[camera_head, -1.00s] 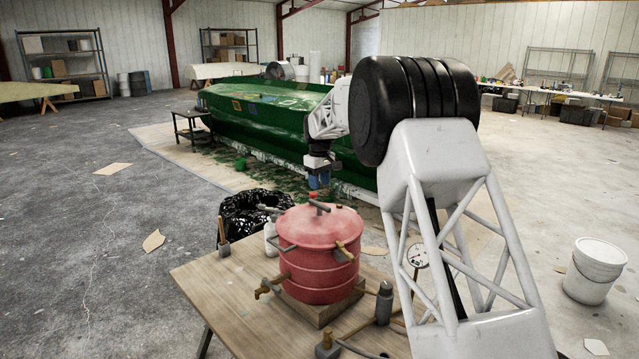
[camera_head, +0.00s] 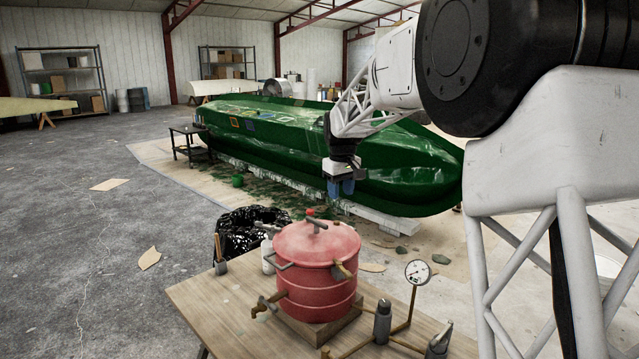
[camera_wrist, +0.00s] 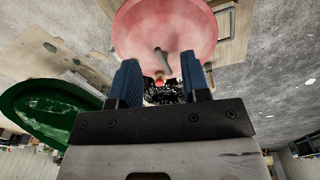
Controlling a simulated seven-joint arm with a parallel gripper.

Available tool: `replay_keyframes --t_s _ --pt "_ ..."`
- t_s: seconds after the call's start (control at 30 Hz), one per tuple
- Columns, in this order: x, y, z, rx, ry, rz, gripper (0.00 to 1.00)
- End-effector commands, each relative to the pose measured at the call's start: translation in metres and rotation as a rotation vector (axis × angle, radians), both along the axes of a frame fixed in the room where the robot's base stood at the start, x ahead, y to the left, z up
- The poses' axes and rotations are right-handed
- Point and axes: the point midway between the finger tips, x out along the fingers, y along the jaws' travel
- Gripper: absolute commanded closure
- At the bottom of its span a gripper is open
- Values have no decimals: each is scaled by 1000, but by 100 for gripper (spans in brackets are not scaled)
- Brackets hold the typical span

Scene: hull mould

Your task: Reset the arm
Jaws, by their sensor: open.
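My gripper (camera_head: 341,187) hangs from my white arm in the middle of the head view, in front of the green hull mould (camera_head: 405,165). Its blue fingers point down. In the wrist view my gripper (camera_wrist: 161,85) shows two blue fingers well apart with nothing held between them. The red pressure pot (camera_head: 316,268) stands on a wooden table, nearer the camera than the gripper. The pot's lid (camera_wrist: 165,30) also shows in the wrist view beyond the fingertips, and the green hull (camera_wrist: 50,112) shows at the left there.
The wooden table (camera_head: 215,305) carries a pressure gauge (camera_head: 418,272) and metal fittings. A black bag-lined bin (camera_head: 245,232) stands behind the pot. A small dark table (camera_head: 190,135) is by the hull's far end. The grey floor at left is mostly clear.

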Motion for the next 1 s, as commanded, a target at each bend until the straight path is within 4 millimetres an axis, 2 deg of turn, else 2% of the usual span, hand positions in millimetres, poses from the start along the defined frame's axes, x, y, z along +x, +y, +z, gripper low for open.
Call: replay_keyframes --t_s 0.03,0.23,0.5,1.0 --pt "-13 -5 6 1 -4 -13 57" --pt "-63 -24 22 5 -22 -70 57" --pt "-133 -46 36 12 -43 -146 57" --pt "-267 -82 39 28 -83 -287 57"
